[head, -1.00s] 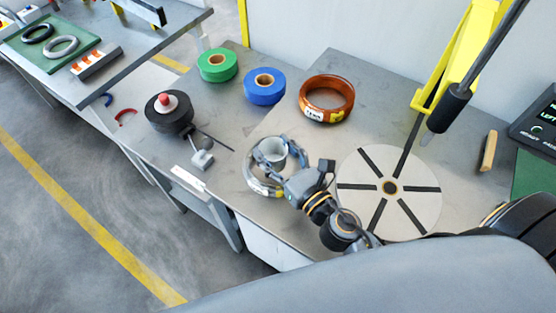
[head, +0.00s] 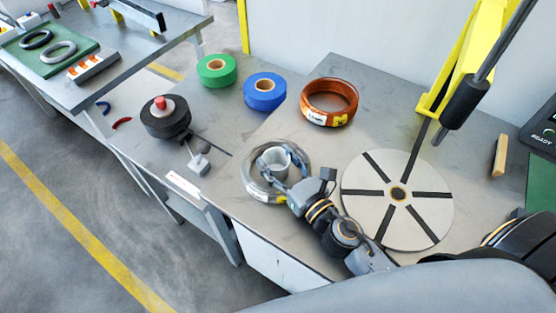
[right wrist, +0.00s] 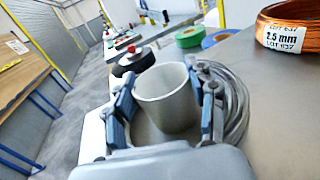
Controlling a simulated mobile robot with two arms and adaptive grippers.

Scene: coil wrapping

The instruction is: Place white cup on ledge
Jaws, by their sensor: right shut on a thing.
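The white cup (head: 277,163) is upright, inside the ring of a grey wire coil (head: 249,177) on the bench. My right gripper (head: 275,168) is shut on the cup, with one finger on each side of it. In the right wrist view the cup (right wrist: 166,98) stands between the two blue-padded fingers (right wrist: 165,105), its open rim up. The grey coil (right wrist: 238,105) shows behind the right finger there. The cup's base is hidden, so I cannot tell whether it touches the bench. I cannot tell which surface is the ledge. My left gripper is not in view.
A slotted white disc (head: 405,222) lies right of my right gripper. A copper coil (head: 328,103) is behind it. Blue (head: 265,91) and green (head: 216,70) tape rolls and a black spool (head: 165,118) stand to the left. A yellow arm (head: 467,65) rises at the back right.

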